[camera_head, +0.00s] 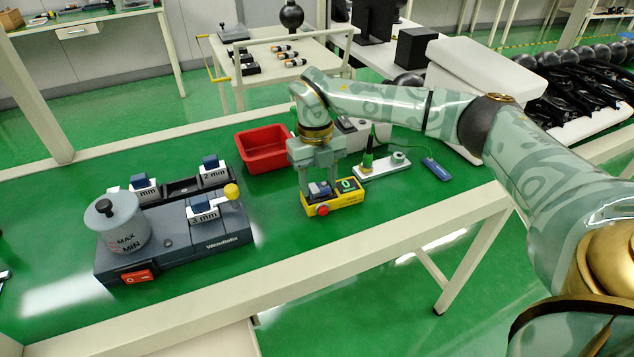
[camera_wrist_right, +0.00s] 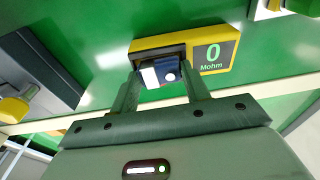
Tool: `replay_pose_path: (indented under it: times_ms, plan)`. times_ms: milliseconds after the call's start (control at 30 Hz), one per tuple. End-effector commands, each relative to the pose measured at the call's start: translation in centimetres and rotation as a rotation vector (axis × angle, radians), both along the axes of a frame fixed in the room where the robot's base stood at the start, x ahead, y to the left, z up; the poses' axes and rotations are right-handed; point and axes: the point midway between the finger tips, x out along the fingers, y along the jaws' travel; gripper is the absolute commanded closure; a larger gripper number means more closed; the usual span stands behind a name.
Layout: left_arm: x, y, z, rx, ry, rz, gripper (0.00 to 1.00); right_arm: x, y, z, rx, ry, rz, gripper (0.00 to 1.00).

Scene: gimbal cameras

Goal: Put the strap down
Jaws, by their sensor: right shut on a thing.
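My right gripper (camera_head: 318,186) comes down over a yellow tester (camera_head: 345,199) and is shut on the strap (camera_head: 319,188), a small dark blue piece. In the right wrist view, the strap (camera_wrist_right: 163,71) shows a white patch and a white dot between the two fingertips (camera_wrist_right: 161,85). It is at the tester's dark recess, left of the green "0 Mohm" display (camera_wrist_right: 212,54). I cannot tell whether it touches the recess floor. The tester has a red button (camera_head: 323,211) at its front. My left gripper is out of view.
A grey machine (camera_head: 190,243) with a grey pot (camera_head: 122,225) and "mm" labels stands at the left. A red bin (camera_head: 264,150) is behind the tester. A white stand (camera_head: 384,169) and a blue device (camera_head: 435,169) are at the right. Green mat lies free between machine and tester.

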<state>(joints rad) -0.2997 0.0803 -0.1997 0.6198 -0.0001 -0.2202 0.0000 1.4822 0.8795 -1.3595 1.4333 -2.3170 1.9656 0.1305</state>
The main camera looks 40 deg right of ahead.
Motion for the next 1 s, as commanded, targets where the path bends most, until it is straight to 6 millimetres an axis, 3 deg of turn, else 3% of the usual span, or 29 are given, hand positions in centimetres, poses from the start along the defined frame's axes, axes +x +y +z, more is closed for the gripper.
replay_pose_path:
  times_ms: [567,600,633,867,1000]
  plan:
    - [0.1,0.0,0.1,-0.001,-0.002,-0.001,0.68,-0.4,0.2,-1.8,0.001,0.016,0.003,0.75]
    - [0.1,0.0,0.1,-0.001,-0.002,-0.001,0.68,-0.4,0.2,-1.8,0.002,0.017,0.004,0.45]
    - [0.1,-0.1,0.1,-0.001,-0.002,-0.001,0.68,-0.4,0.3,-1.9,0.002,0.017,0.004,0.37]
    - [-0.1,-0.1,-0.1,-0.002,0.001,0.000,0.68,-0.3,0.3,-1.4,0.003,0.017,0.005,0.32]
    - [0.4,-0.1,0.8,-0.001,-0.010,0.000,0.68,-0.1,0.1,1.7,0.000,0.011,0.001,0.32]
